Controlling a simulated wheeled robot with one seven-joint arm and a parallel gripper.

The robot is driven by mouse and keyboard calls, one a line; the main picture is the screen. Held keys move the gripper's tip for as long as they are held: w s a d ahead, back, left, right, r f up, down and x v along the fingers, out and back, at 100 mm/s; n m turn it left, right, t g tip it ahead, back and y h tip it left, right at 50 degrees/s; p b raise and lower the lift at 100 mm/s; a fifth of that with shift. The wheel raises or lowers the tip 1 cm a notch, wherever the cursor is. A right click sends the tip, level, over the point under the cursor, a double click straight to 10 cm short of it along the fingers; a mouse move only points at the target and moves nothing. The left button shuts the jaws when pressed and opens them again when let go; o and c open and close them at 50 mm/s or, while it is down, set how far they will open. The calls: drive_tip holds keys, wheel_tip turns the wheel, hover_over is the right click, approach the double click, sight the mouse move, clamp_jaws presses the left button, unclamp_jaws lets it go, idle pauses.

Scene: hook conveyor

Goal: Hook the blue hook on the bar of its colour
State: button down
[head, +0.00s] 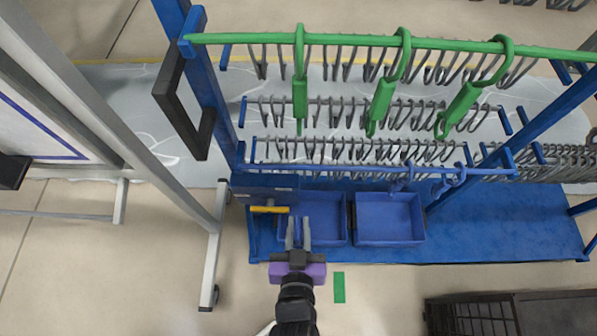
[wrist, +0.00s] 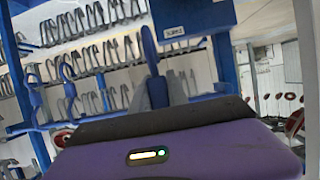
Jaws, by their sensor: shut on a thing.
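My gripper (head: 298,232) is in front of the rack, over the front edge of the left blue bin. It is shut on a blue hook (wrist: 149,46), which stands upright between the fingers in the wrist view; I cannot make this hook out in the head view. The blue bar (head: 335,169) runs across the front of the rack, beyond my gripper. Two blue hooks hang at its right part, one here (head: 402,180) and one farther right (head: 455,182). They also seem to show at the left in the wrist view (wrist: 68,85). The held hook is apart from the bar.
A green bar (head: 345,40) with three green hooks (head: 381,95) crosses above. Rows of grey hooks (head: 330,110) hang behind. Blue bins (head: 390,241) stand below the bar. A blue panel with a yellow piece (head: 269,209) is left of the gripper. A dark crate (head: 510,312) stands lower right.

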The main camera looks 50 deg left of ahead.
drive_tip(key=shift+w+a+f+b, duration=0.1)
drive_tip(key=shift+w+a+b, duration=0.55)
drive_tip(key=shift+w+a, duration=1.1)
drive_tip(key=shift+w+a+b, duration=0.7)
drive_tip(key=shift+w+a, duration=0.65)
drive_tip(key=shift+a, duration=0.65)
drive_tip(key=shift+w+a+f+b, duration=0.1)
drive_tip(key=shift+w+a+b, duration=0.55)
drive_tip(key=shift+w+a, duration=1.1)
drive_tip(key=shift+a+f+b, duration=0.15)
drive_tip(key=shift+f+b, duration=0.45)
drive_tip(key=shift+f, duration=0.15)
drive_tip(key=shift+a+f+b, duration=0.15)
drive_tip(key=shift+f+b, duration=0.4)
drive_tip(key=shift+f, duration=0.15)
drive_tip(key=shift+f, duration=0.15)
drive_tip(key=c, duration=1.2)
unclamp_jaws()
drive_tip(key=shift+s+d, duration=0.1)
